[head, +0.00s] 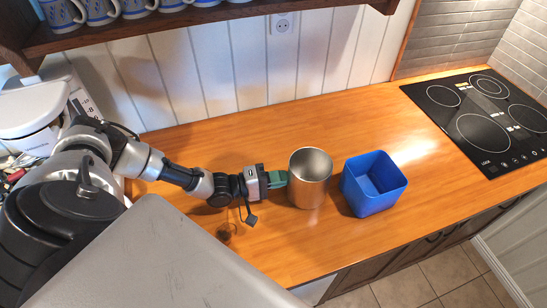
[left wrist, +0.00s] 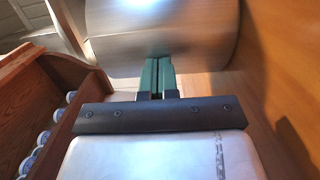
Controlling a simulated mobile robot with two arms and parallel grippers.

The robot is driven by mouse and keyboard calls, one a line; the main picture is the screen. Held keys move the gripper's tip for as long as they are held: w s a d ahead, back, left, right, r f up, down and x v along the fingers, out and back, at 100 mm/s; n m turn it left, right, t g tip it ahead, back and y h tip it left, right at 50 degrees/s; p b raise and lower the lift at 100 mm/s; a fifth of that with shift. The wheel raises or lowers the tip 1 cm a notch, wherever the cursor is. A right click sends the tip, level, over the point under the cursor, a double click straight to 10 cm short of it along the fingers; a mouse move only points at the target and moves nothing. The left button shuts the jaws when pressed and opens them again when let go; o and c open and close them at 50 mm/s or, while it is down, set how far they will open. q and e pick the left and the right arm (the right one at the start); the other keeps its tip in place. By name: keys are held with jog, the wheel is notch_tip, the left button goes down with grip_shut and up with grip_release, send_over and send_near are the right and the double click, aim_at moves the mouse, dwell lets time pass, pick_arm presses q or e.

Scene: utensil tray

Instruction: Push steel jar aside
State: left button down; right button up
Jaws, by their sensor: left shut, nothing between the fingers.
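The steel jar (head: 311,182) is an open cylinder standing upright on the wooden counter, just left of a blue square container (head: 374,184). My left gripper (head: 284,179) is shut, with its green fingertips at the jar's left side. In the left wrist view the closed fingers (left wrist: 157,66) point at the jar's wall (left wrist: 165,30), touching it or very close; I cannot tell which. Nothing shows between the fingers. My right gripper is not in view.
A black cooktop (head: 482,115) lies at the right end of the counter (head: 290,245). A shelf (head: 150,32) with several blue-patterned mugs is above the back wall. A narrow gap separates jar and blue container. Bare counter lies in front of and behind them.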

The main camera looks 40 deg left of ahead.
pick_arm(q)
jog(key=shift+a, duration=0.1)
jog(key=shift+s+a+f, duration=0.1)
jog(key=shift+s, duration=0.05)
jog(key=b+v, duration=0.3)
jog(key=v, duration=0.6)
jog(key=shift+f, duration=0.1)
jog(key=shift+s+a+b, duration=0.35)
jog(key=shift+s+a, duration=0.05)
jog(key=shift+s, duration=0.05)
jog(key=shift+a, duration=0.1)
